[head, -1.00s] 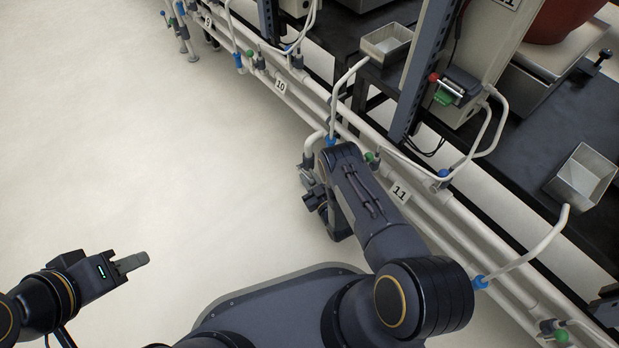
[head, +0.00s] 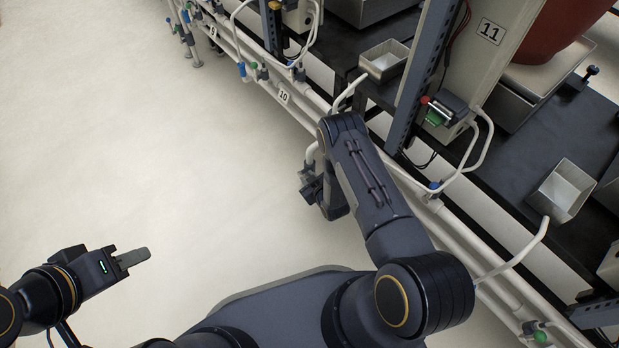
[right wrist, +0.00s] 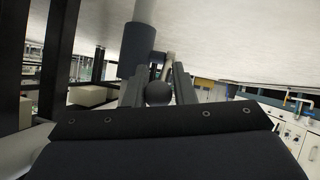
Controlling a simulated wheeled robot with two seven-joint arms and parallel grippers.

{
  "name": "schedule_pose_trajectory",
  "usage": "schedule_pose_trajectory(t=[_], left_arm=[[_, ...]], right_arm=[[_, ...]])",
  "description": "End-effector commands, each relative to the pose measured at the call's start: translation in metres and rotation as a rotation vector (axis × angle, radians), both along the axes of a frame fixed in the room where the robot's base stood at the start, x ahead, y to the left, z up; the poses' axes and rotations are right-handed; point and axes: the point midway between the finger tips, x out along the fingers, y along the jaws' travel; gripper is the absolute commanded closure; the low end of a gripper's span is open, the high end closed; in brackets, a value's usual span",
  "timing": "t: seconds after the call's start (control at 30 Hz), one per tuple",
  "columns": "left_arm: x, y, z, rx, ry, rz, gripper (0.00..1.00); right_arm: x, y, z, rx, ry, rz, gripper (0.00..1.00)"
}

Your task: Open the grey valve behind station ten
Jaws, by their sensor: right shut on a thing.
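My right gripper's fingers (right wrist: 158,88) are shut on a dark grey round knob (right wrist: 158,93) in the right wrist view. A pale pipe with a thick blue-grey collar (right wrist: 135,50) is just beyond it. In the head view my right forearm hides most of that hand, and I cannot see the held knob there. The hand is beside the pale pipes, on the near side of the pipe label 10 (head: 284,96). My left gripper (head: 134,258) is over bare floor at the lower left, away from the pipes. Only one finger shows clearly, so its opening is unclear.
Pale pipes (head: 467,236) run diagonally along the black bench. Metal trays (head: 383,60) (head: 562,190) stand on it. A blue upright post (head: 420,80) stands before the station 11 cabinet (head: 490,65). A green-knobbed fitting (head: 540,337) is lower right. The floor at left is clear.

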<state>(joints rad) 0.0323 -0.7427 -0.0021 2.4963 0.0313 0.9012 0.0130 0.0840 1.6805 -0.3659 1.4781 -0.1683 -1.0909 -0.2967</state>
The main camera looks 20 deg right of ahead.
Motion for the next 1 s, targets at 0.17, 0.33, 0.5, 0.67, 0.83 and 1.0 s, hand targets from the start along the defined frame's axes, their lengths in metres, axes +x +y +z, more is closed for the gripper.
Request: schedule_pose_trajectory(t=[0.17,0.33,0.5,0.67,0.83,1.0], left_arm=[[0.0000,-0.0001,0.0044,0.000,0.000,0.000,0.64],[-0.0001,0.0000,0.0052,0.000,0.000,0.000,0.64],[-0.0001,0.0000,0.0052,0.000,0.000,0.000,0.64],[0.0000,-0.0001,0.0051,0.000,0.000,0.000,0.64],[0.0000,0.0000,0.0051,0.000,0.000,0.000,0.64],[0.0000,-0.0001,0.0051,0.000,0.000,0.000,0.64]], right_arm=[[0.0039,-0.0042,0.0053,-0.025,0.051,-0.010,1.00],[0.0048,-0.0044,0.0057,-0.034,0.075,-0.011,1.00],[0.0047,-0.0046,0.0052,-0.037,0.080,-0.011,1.00],[0.0049,-0.0050,0.0052,-0.037,0.079,-0.011,1.00],[0.0049,-0.0049,0.0052,-0.036,0.078,-0.011,0.61],[0.0050,-0.0044,0.0053,-0.036,0.078,-0.010,0.58]])
